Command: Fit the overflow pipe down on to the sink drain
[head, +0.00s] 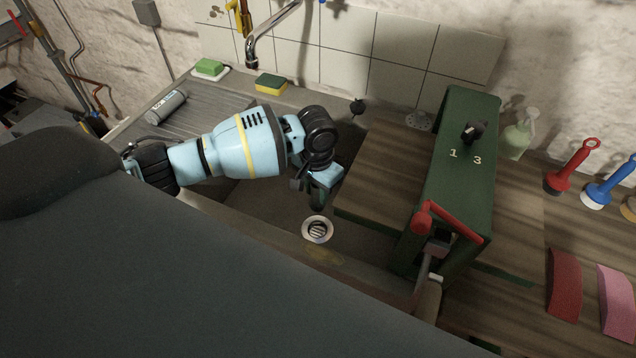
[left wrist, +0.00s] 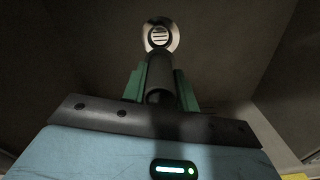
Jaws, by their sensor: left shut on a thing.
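The sink drain (head: 317,230) is a round metal ring with a slotted grate in the floor of the sink basin (head: 262,212). It also shows at the top of the left wrist view (left wrist: 160,36). My left gripper (head: 322,186) is over the basin, just beyond the drain in the head view. Its green fingers (left wrist: 162,88) are shut on the dark overflow pipe (left wrist: 160,70), whose far end points toward the drain. In the wrist view the pipe's end overlaps the drain's lower edge; whether they touch I cannot tell. My right gripper is not in view.
A green box (head: 455,180) with a red handle (head: 447,220) stands right of the basin on a wooden board (head: 375,175). A sponge (head: 271,84), green soap (head: 209,67) and grey cylinder (head: 166,107) lie at the back left. The faucet (head: 268,36) hangs behind.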

